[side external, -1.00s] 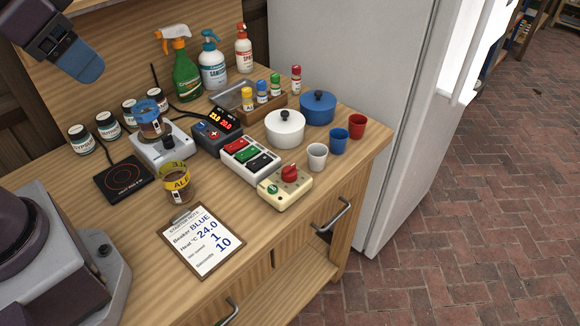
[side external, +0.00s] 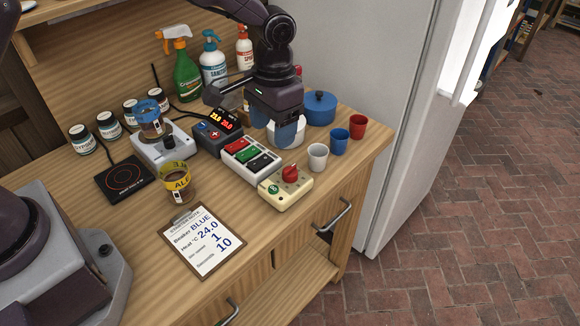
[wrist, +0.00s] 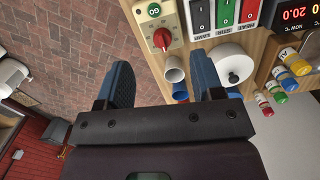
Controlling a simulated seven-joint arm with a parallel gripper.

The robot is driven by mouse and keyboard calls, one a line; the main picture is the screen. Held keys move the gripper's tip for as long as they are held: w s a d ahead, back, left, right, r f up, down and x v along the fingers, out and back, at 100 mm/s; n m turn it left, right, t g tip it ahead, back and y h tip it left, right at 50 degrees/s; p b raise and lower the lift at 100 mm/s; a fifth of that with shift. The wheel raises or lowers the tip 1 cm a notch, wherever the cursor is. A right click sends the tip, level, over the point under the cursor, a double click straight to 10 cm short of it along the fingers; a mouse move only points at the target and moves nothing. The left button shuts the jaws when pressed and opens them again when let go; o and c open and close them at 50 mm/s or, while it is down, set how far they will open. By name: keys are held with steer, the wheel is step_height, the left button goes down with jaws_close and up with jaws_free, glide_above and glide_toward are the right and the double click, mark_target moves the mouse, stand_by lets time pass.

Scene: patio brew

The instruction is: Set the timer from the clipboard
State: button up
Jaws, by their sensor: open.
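The clipboard (side external: 203,242) lies on the near part of the wooden counter. Its sheet reads Beaker BLUE, Heat °C 24.0, a line with 1, and seconds 10. The timer looks to be the cream box (side external: 285,187) with a red knob (side external: 290,173) and a green button (side external: 273,189). It also shows at the top of the wrist view (wrist: 158,22), with its red knob (wrist: 162,38). My gripper (side external: 285,132) is open and empty, pointing down above the counter behind the cream box, in front of the white pot. Its blue fingers are spread in the wrist view (wrist: 165,82).
A switch box (side external: 250,157) with red, green and black rockers adjoins the cream box. White (side external: 317,157), blue (side external: 339,142) and red (side external: 357,126) cups stand right of it. A yellow-banded beaker (side external: 176,182) stands near the clipboard. A blue-banded beaker (side external: 149,122) sits on a grey device (side external: 163,149).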

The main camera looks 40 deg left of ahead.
mark_target(290, 168)
steer(key=shift+n+t, duration=0.4)
steer(key=shift+n, duration=0.2)
steer(key=w+f, duration=0.1)
steer(key=f, duration=0.3)
steer(key=w+f, duration=0.1)
steer(key=f, duration=0.3)
steer(key=w+f, duration=0.1)
steer(key=f, duration=0.3)
steer(key=shift+w+d+f, duration=0.25)
steer(key=shift+d, duration=0.15)
steer(key=shift+c, duration=0.4)
steer(key=c, duration=0.8)
steer(key=shift+c, duration=0.2)
steer(key=shift+m, duration=0.3)
